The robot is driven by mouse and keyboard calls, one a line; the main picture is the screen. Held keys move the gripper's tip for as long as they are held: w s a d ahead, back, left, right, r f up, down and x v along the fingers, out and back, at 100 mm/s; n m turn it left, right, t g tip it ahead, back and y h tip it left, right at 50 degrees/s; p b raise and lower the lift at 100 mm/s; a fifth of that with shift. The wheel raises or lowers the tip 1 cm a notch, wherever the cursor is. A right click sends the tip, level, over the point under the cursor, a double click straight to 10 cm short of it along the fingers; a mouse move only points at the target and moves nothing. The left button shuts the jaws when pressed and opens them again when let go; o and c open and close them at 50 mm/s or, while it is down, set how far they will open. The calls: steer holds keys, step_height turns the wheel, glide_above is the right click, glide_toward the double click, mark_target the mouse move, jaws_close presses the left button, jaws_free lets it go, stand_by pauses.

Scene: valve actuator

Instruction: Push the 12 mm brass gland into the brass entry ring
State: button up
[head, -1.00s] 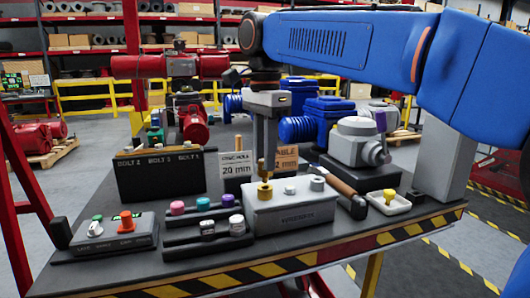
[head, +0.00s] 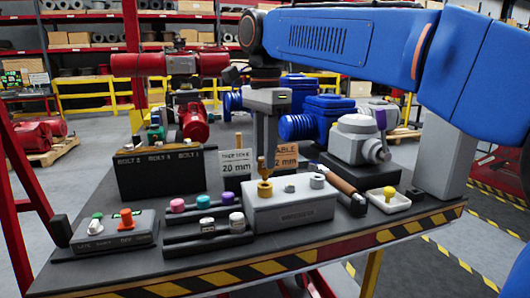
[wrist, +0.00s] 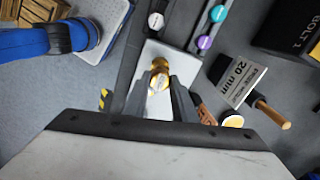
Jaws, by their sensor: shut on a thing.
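My gripper (head: 266,160) is shut on the brass gland (wrist: 159,80), above the left end of the grey box. The gland shows as a small yellow piece between the fingertips in the wrist view. The brass entry ring (head: 264,189) sits on top of the grey box (head: 300,212), directly below the fingertips. The gland's lower end is at or just above the ring; I cannot tell whether it is inside.
Racks with coloured caps (head: 203,202) stand left of the box. A black bolt box (head: 160,175) and a 20 mm sign (head: 236,164) are behind.

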steer(key=shift+f, duration=1.55)
steer(key=o, duration=1.1)
step_height(320, 180, up, 12)
stand_by(0.4)
steer(key=s+d+f+n+t, duration=0.1)
steer(key=s+d+f+n, duration=0.25)
steer(key=d+f, duration=0.45)
steer(key=s+d+f+n+t, duration=0.1)
steer(key=s+d+f+n, duration=0.25)
steer(key=d+f, duration=0.45)
steer(key=s+d+f+n+t, duration=0.1)
steer(key=s+d+f, duration=0.2)
steer(key=f, duration=0.4)
steer(key=s+d+f+n+t, duration=0.1)
steer(key=s+d+f+n, duration=0.1)
steer(key=s+d+f, duration=0.2)
steer(key=s+d+f+n, duration=0.2)
steer(key=s+d+f, duration=0.2)
steer(key=f, duration=0.6)
steer(key=shift+s+t, duration=0.4)
steer(key=shift+s, duration=0.95)
